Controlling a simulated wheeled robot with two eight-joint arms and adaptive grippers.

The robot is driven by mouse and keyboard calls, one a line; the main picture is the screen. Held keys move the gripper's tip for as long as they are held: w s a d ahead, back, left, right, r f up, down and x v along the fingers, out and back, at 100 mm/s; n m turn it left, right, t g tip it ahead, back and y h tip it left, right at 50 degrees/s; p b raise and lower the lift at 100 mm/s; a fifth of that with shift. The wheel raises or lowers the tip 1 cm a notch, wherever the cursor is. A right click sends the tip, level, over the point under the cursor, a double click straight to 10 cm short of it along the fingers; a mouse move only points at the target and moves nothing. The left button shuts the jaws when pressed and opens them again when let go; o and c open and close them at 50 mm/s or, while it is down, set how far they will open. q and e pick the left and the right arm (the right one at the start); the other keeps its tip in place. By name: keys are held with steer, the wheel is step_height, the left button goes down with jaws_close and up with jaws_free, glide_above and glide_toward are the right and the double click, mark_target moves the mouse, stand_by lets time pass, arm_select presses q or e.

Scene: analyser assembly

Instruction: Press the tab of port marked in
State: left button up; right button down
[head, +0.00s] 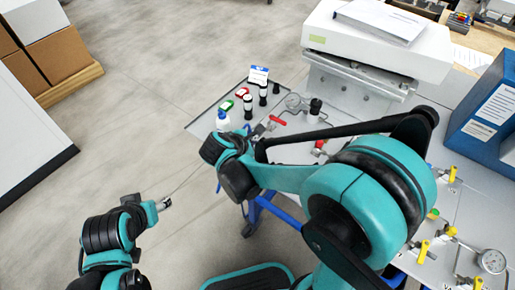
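A grey metal panel (203,127) carries several small fittings and valves. A red handle (277,120) lies near its middle, and another red part (320,146) shows beside my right arm. Yellow valve handles (422,251) stand at the lower right. No "in" marking is readable, so I cannot tell which port bears it; my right arm hides part of the panel. My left gripper (163,203) is over the floor, away from the panel, too small to judge its opening. My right arm reaches across the panel; its fingertips do not show clearly.
A white device (378,50) is behind, and a blue binder (483,115) is at right. A gauge (491,261) sits at lower right.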

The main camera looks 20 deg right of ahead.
steer(key=shift+f, duration=0.1)
steer(key=shift+f, duration=0.35)
steer(key=shift+f, duration=0.5)
stand_by(1.0)
steer(key=shift+r, duration=0.15)
steer(key=shift+r+p, duration=0.55)
steer(key=shift+r, duration=0.25)
step_height(320, 180, up, 5)
steer(key=p, duration=0.4)
steer(key=shift+r, duration=0.1)
